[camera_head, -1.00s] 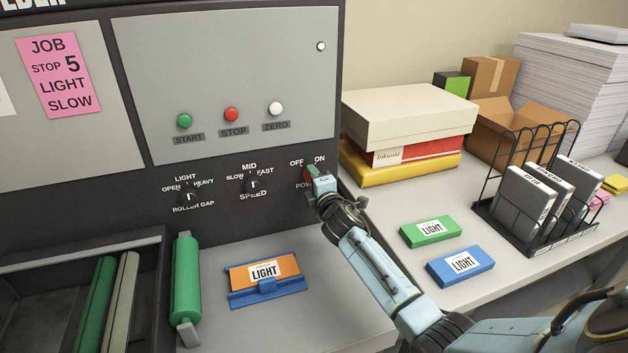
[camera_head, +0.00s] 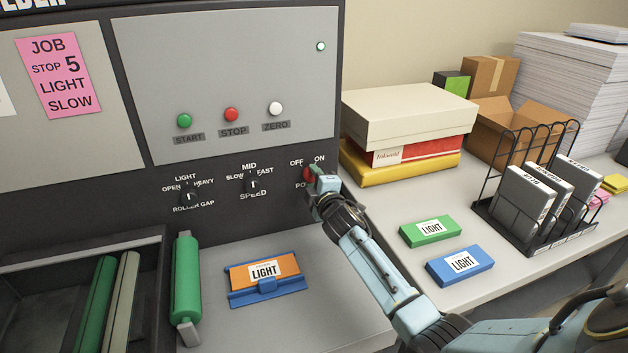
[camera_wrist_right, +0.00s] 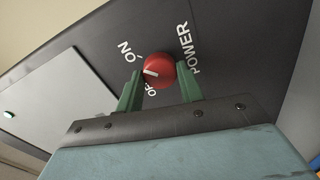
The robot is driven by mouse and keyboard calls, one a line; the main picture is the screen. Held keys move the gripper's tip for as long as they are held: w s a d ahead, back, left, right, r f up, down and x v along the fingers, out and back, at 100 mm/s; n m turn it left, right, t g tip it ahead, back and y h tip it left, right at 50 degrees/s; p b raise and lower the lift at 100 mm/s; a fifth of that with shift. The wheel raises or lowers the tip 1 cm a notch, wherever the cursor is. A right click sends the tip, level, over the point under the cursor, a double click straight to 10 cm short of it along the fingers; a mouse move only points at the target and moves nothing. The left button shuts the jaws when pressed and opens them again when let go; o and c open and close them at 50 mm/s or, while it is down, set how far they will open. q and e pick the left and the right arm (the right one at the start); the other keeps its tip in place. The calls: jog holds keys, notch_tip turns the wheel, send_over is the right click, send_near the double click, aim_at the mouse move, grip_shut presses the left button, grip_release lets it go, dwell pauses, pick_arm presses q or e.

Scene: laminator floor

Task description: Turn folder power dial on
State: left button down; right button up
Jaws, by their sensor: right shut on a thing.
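The red power dial (camera_wrist_right: 158,70) sits on the dark machine panel between the OFF and ON labels. Its white mark points to the left in the right wrist view, between the two labels. In the head view the dial (camera_head: 308,174) shows partly, at the panel's lower right. My right gripper (camera_wrist_right: 160,84) is shut on the dial, with one green finger on each side of it. In the head view the right gripper (camera_head: 313,173) covers part of the dial and of the POWER label. My left gripper is out of view.
Speed (camera_head: 252,184) and roller gap (camera_head: 190,196) dials sit left on the same panel. Start (camera_head: 184,121), stop (camera_head: 231,115) and zero (camera_head: 275,109) buttons are above. Stacked boxes (camera_head: 405,118) stand right of the machine. Green (camera_head: 412,236) and blue (camera_head: 444,272) LIGHT boxes lie near my right arm.

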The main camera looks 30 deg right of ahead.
jog(key=o, duration=1)
jog(key=v, duration=1.3)
jog(key=shift+s, duration=0.25)
jog(key=shift+f, duration=0.1)
